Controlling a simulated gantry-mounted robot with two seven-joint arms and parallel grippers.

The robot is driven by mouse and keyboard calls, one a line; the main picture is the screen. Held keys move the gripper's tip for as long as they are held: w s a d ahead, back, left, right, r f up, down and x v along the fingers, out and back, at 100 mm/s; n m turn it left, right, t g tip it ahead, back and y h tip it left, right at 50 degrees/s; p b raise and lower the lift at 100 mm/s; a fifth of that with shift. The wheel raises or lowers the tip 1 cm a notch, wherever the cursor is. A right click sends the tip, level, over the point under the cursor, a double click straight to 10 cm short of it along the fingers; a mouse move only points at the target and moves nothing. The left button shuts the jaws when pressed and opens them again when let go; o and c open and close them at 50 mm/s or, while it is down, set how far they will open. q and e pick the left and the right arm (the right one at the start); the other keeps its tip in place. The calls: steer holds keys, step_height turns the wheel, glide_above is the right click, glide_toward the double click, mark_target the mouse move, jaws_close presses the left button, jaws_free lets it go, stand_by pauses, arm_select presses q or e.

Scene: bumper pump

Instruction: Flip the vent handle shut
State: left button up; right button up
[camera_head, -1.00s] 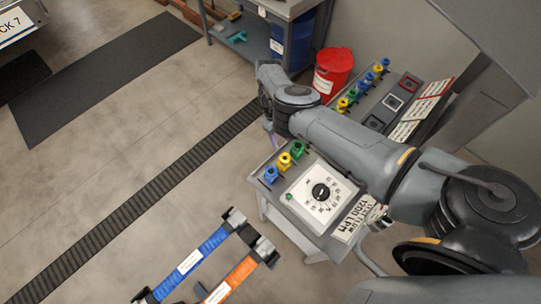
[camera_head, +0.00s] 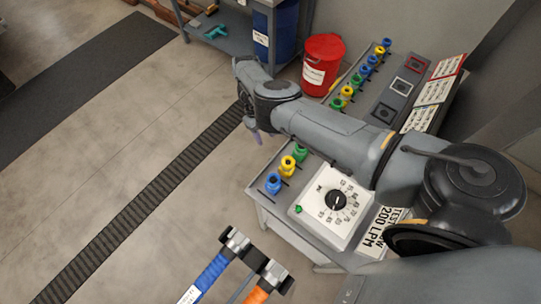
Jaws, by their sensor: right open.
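My right arm reaches in from the right across the pump panel. Its right gripper (camera_head: 256,136) hangs at the far end, pointing down beyond the panel's left edge; its fingers are small and largely hidden by the wrist, and it appears apart from the valves. On the near panel (camera_head: 282,225) stand a blue valve (camera_head: 273,183), a yellow valve (camera_head: 288,165) and a green valve (camera_head: 300,152) with small dark pins, beside a white dial plate (camera_head: 334,205) with a black knob. No label marks which part is the vent handle. My left gripper is not in view.
A blue-ended hose (camera_head: 212,271) and an orange-ended hose (camera_head: 257,295) stand at the bottom. More coloured valves (camera_head: 360,78) line the rear panel behind my arm. A red bucket (camera_head: 323,62) and blue drum (camera_head: 277,32) are behind. Floor left of the panel is clear.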

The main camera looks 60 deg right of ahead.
arm_select(q)
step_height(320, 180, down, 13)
steer(key=b, duration=1)
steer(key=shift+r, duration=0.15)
arm_select(e)
steer(key=w+x, duration=0.1)
steer(key=x, duration=0.5)
steer(key=w+x, duration=0.1)
steer(key=x, duration=0.6)
steer(key=f+x, duration=0.1)
steer(key=x, duration=0.5)
steer(key=shift+w+d+f, duration=0.3)
steer(key=shift+w+d, duration=0.05)
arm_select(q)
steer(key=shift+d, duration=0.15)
arm_select(e)
jaws_close()
